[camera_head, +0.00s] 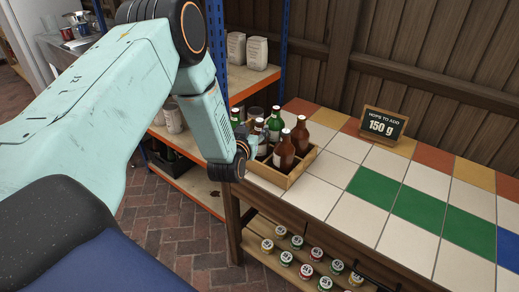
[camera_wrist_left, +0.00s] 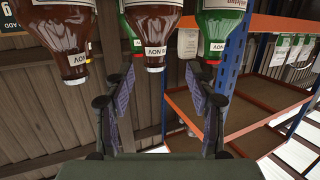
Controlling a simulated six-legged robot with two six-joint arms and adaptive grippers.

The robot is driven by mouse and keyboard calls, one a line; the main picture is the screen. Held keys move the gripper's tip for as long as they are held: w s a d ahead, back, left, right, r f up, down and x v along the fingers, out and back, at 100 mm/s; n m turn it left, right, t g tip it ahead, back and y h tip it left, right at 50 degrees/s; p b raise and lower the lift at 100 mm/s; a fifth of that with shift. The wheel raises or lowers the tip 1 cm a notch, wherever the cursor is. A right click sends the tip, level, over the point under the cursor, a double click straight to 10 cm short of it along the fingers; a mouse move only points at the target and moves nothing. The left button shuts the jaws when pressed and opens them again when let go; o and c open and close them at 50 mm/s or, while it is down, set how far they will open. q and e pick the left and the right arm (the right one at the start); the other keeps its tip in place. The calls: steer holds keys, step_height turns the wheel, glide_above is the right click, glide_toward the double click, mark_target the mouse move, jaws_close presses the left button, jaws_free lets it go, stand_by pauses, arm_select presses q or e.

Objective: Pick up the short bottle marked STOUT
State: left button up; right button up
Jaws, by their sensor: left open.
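Several brown and green bottles stand upright in a wooden crate (camera_head: 301,168) on the tiled counter. A brown bottle (camera_head: 284,156) is at the front and a green bottle (camera_head: 275,127) is behind. My left gripper (camera_head: 250,147) is at the crate's left side, partly covering the bottles there. The left wrist view is upside down. There my left gripper (camera_wrist_left: 160,76) is open and empty, with the capped neck of a brown bottle (camera_wrist_left: 154,48) just beyond its fingertips. Another brown bottle (camera_wrist_left: 70,40) and a green bottle (camera_wrist_left: 216,32) flank it. I cannot read STOUT on any label.
A sign reading "HOPS TO ADD 150 g" (camera_head: 384,125) stands at the back of the counter. Several small labelled jars (camera_head: 307,271) sit on the shelf below. A blue and orange rack (camera_head: 250,83) stands behind. The tiles right of the crate are clear.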

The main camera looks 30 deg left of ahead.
mark_target(259, 126)
arm_select(q)
steer(key=shift+w+f, duration=0.1)
steer(key=shift+w, duration=0.2)
steer(key=shift+w+d, duration=0.15)
steer(key=shift+w, duration=0.15)
steer(key=x, duration=0.2)
steer(key=f+x, duration=0.1)
steer(key=x, duration=0.1)
steer(key=shift+w+a, duration=0.25)
steer(key=shift+a, duration=0.05)
steer(key=shift+d+r, duration=0.2)
steer(key=shift+d, duration=0.3)
steer(key=shift+a+f, duration=0.15)
steer(key=shift+a, duration=0.25)
steer(key=c, duration=0.5)
steer(key=shift+d, duration=0.3)
steer(key=c, duration=0.6)
steer(key=shift+a, duration=0.25)
jaws_close()
steer(key=shift+d, duration=0.1)
steer(key=shift+w, duration=0.15)
